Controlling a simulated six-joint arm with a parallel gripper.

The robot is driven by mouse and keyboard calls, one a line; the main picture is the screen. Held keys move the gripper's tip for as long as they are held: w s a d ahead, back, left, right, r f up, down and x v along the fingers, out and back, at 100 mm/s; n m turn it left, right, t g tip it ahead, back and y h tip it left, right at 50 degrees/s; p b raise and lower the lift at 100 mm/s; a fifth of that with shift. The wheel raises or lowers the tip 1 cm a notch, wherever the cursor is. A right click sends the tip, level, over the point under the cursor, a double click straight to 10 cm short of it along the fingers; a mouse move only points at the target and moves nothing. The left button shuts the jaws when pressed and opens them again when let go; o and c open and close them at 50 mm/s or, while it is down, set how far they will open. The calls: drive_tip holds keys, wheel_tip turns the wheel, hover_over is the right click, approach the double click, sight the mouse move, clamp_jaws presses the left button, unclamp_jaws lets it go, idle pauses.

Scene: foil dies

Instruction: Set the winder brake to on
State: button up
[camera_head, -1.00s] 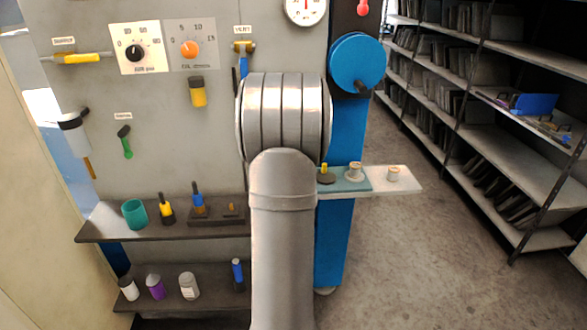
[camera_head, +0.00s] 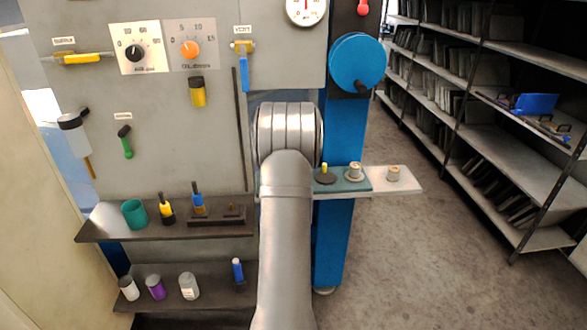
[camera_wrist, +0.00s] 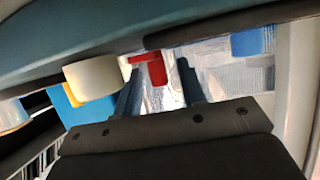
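A red knob or lever (camera_head: 362,7) shows at the top edge of the head view, on the dark panel above the blue winder wheel (camera_head: 357,62). I cannot read a brake label. In the wrist view a red lever-like part (camera_wrist: 153,70) shows between and beyond the two dark fingers of my gripper (camera_wrist: 160,88). I cannot tell whether it is the same red part. The fingers are apart, and no hold on it shows. In the head view my arm hides the gripper and what lies behind it.
The blue winder column (camera_head: 331,240) stands right of my arm, with a small shelf (camera_head: 408,188) holding spools. Left are a wall panel with dials, a blue-handled valve (camera_head: 244,70), a green handle (camera_head: 125,144) and two shelves with bottles. Metal racks (camera_head: 520,180) stand right, beyond clear floor.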

clamp_jaws()
drive_tip(key=shift+s+d+n+y, duration=0.2)
drive_tip(key=shift+s+n+y, duration=0.05)
drive_tip(key=shift+n+y, duration=0.5)
drive_tip(key=shift+s+d+n+g+y, duration=0.2)
drive_tip(key=shift+d+n+y, duration=0.1)
drive_tip(key=shift+n+y, duration=0.7)
drive_tip(key=shift+s+d+n+g+y, duration=0.1)
drive_tip(key=shift+s+d+n+y, duration=0.15)
drive_tip(key=shift+n+y, duration=0.7)
drive_tip(key=shift+s+d+n+g+y, duration=0.1)
drive_tip(key=shift+d+n+g+y, duration=0.2)
drive_tip(key=shift+n+g+y, duration=0.45)
drive_tip(key=shift+s+d+n+g+y, duration=0.1)
drive_tip(key=shift+d+n+g+y, duration=0.25)
drive_tip(key=shift+n+y, duration=0.7)
drive_tip(key=shift+s+d+n+g+y, duration=0.1)
drive_tip(key=shift+d+n+g+y, duration=0.15)
drive_tip(key=shift+n+g+y, duration=0.65)
drive_tip(key=shift+r+y, duration=0.1)
drive_tip(key=shift+y, duration=0.2)
unclamp_jaws()
